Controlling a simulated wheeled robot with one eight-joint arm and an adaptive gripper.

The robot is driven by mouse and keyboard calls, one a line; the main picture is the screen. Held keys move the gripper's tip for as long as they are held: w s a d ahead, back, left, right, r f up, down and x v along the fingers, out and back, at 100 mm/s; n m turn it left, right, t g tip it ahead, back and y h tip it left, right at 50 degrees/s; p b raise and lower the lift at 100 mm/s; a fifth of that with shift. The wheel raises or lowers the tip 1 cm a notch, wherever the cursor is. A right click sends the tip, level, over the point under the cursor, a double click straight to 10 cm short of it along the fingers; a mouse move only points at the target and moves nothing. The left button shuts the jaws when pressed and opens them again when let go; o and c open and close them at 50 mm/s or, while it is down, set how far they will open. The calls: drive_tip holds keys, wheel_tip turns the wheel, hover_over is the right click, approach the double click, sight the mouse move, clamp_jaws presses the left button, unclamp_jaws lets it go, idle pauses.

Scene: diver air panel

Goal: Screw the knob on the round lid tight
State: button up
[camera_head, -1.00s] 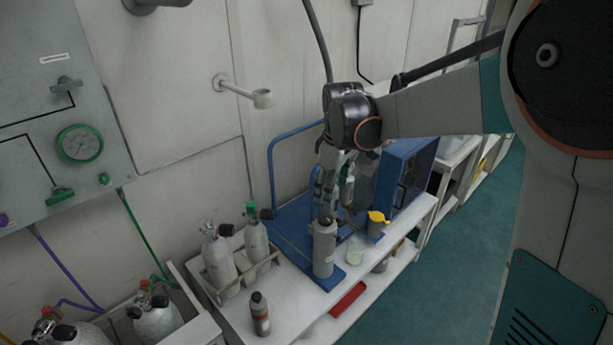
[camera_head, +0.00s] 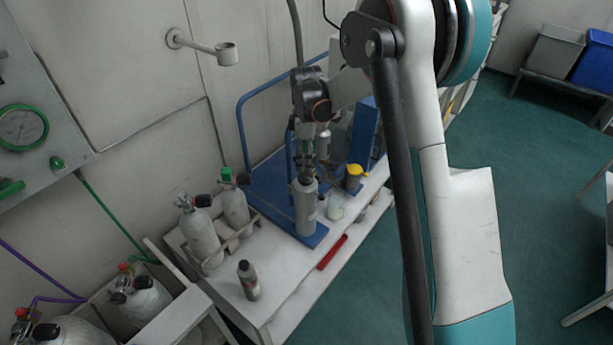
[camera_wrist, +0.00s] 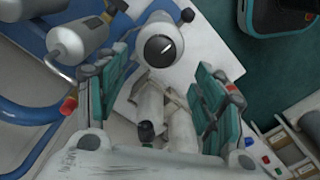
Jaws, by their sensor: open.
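A grey cylinder (camera_head: 306,213) stands upright on a blue base plate (camera_head: 312,237) on the white bench. In the wrist view its round pale lid (camera_wrist: 177,38) shows from above, with a round dark knob (camera_wrist: 160,50) bearing a white mark on top. My gripper (camera_head: 304,166) points down over the cylinder's top in the head view. In the wrist view my gripper (camera_wrist: 160,68) is open, with teal finger pads to the left and right of the knob and a gap on each side. The head view hides the knob behind the fingers.
Two gas bottles (camera_head: 199,236) stand in a rack left of the cylinder, with a small dark bottle (camera_head: 248,280) in front. A yellow-topped pot (camera_head: 354,177), a glass beaker (camera_head: 335,207) and a red bar (camera_head: 332,253) are on the right. A blue-railed trolley (camera_head: 241,125) stands behind.

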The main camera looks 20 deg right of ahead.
sight(306, 176)
wheel_tip(306, 176, down, 8)
drive_tip(key=shift+r+b, duration=0.1)
drive_tip(key=shift+b, duration=0.9)
drive_tip(key=c, duration=1.1)
